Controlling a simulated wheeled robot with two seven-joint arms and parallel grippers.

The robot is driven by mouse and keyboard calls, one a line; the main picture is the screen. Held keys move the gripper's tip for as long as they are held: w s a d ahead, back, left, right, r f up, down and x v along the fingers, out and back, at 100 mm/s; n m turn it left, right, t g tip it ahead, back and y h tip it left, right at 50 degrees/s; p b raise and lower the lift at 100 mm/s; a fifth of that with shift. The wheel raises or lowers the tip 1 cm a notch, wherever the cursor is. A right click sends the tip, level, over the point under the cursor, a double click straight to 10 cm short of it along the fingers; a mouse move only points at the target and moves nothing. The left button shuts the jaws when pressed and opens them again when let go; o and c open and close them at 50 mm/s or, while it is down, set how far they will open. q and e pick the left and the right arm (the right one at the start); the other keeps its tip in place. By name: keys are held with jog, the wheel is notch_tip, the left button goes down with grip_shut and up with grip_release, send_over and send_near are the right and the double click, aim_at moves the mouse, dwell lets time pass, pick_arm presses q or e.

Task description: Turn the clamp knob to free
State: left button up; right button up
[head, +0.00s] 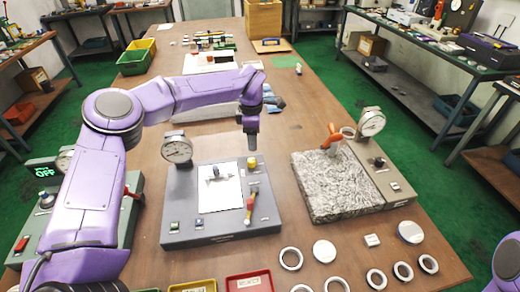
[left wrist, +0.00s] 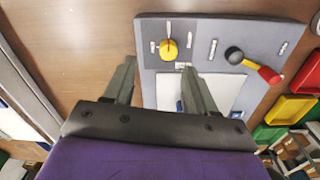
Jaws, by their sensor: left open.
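The yellow clamp knob (head: 252,162) sits at the far right corner of the grey fixture plate (head: 235,228). In the left wrist view the yellow knob (left wrist: 168,49) shows on a dark panel with small marks around it, too small to read. My left gripper (head: 252,147) points down just above and behind the knob. In the left wrist view my left gripper (left wrist: 158,68) is open and empty, its fingers apart on either side of the knob's line, not touching it. My right gripper is out of view; only a purple part of my right arm shows at the lower right.
A lever with a red and yellow handle (head: 249,203) stands close to the knob on the same plate. A dial gauge (head: 177,150) rises at its left. A granite block (head: 340,190) with another gauge (head: 371,122) stands right. Several rings lie in front.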

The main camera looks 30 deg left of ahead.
aim_at(251, 160)
pick_arm(q)
jog(key=s+f, duration=0.1)
jog(key=s+f+p, duration=0.1)
jog(key=f, duration=0.1)
jog(key=s+f+p, duration=0.1)
jog(key=f, duration=0.1)
jog(key=shift+s+f, duration=0.1)
jog(key=shift+s, duration=0.15)
jog(key=f, duration=0.1)
jog(key=w+f, duration=0.2)
jog(key=shift+w+f, duration=0.25)
jog(key=shift+f, duration=0.15)
jog(key=shift+s+r, duration=0.2)
jog(key=shift+s, duration=0.05)
jog(key=shift+s+r, duration=0.2)
jog(key=c, duration=0.5)
jog(key=shift+f, duration=0.1)
grip_shut()
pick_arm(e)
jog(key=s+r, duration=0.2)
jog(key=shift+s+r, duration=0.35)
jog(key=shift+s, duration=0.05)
